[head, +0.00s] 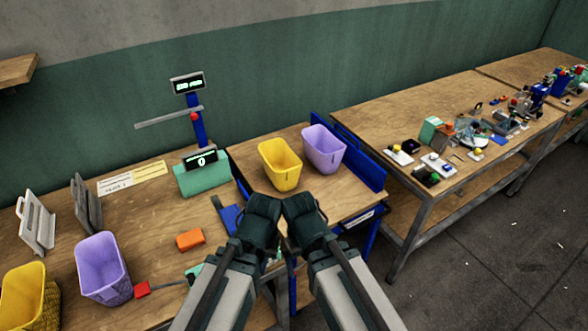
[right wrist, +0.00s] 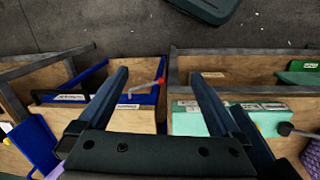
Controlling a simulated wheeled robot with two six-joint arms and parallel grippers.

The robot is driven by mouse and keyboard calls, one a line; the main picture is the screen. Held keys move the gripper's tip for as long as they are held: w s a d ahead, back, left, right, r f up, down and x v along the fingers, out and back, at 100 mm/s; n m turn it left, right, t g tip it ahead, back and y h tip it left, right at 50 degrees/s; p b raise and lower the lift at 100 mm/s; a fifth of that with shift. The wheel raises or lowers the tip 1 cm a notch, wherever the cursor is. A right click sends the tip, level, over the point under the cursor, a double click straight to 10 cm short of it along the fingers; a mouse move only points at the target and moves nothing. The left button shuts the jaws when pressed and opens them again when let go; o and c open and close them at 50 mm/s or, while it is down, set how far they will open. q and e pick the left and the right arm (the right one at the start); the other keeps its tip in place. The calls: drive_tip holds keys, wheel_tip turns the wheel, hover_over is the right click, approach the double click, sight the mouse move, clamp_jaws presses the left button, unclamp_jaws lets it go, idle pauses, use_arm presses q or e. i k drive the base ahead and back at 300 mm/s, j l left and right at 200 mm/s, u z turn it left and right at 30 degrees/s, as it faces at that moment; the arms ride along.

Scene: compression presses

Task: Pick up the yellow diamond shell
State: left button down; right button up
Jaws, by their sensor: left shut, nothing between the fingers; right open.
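I cannot make out a yellow diamond shell for certain in either view. Yellow bins stand in the head view: one (head: 280,166) just beyond my grippers, one (head: 28,298) at the lower left; their insides show no clear shell. My left gripper (head: 262,212) is shut and empty, over the front of the middle bench. My right gripper (head: 301,208) is beside it, close to the near yellow bin. In the right wrist view its two fingers (right wrist: 158,74) are spread with nothing between them.
Purple bins stand at the back (head: 323,149) and at the left (head: 101,268). A green box with a display (head: 201,174), an orange block (head: 190,239) and a red block (head: 142,289) are on the benches. The right table (head: 385,112) holds many small parts.

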sight(31, 299)
drive_tip(key=u, duration=2.1)
drive_tip(key=i+j+z, duration=0.15)
drive_tip(key=j, duration=0.35)
drive_tip(key=i+j+z, duration=0.2)
drive_tip(key=j, duration=0.25)
drive_tip(key=j+z, duration=0.15)
drive_tip(key=j, duration=0.35)
drive_tip(key=i+j+z, duration=0.15)
drive_tip(key=j, duration=0.4)
drive_tip(key=k, duration=0.05)
